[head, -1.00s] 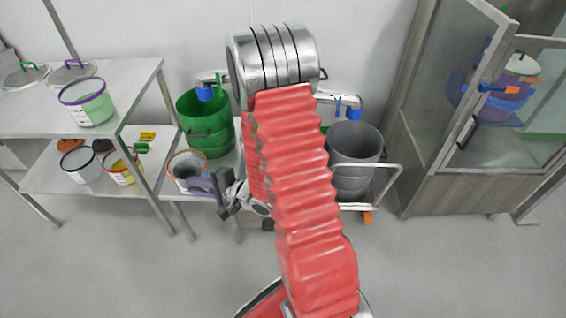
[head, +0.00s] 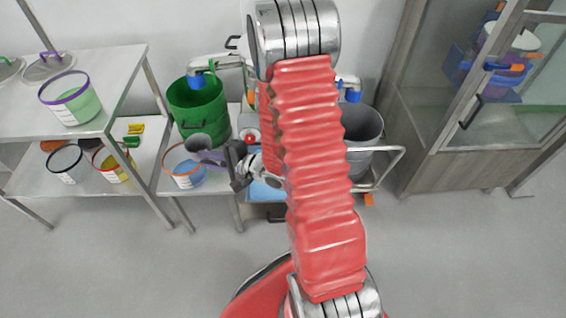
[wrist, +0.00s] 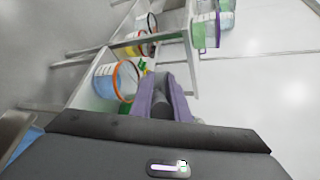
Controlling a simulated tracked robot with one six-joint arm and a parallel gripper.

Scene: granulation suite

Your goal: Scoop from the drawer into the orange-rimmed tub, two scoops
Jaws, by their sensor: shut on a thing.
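My gripper (head: 238,165) is shut on the purple handle of a scoop (head: 206,155) and holds it up. The scoop's grey bowl is above the back right rim of the orange-rimmed tub (head: 185,180), apart from the tub as far as I can tell. Blue material shows inside the tub. In the wrist view the scoop (wrist: 165,100) points away from my gripper, with the tub (wrist: 118,82) just left of it. I cannot tell whether the bowl holds anything. An open drawer (head: 268,211) with blue material is right of my gripper, partly hidden by my arm.
A green bin (head: 198,108) stands behind the tub and a grey bin (head: 362,135) right of my arm. A shelf rack (head: 105,75) at left carries a purple-rimmed tub (head: 70,98) and other tubs. A glass-doored cabinet (head: 440,160) is at right. The front floor is clear.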

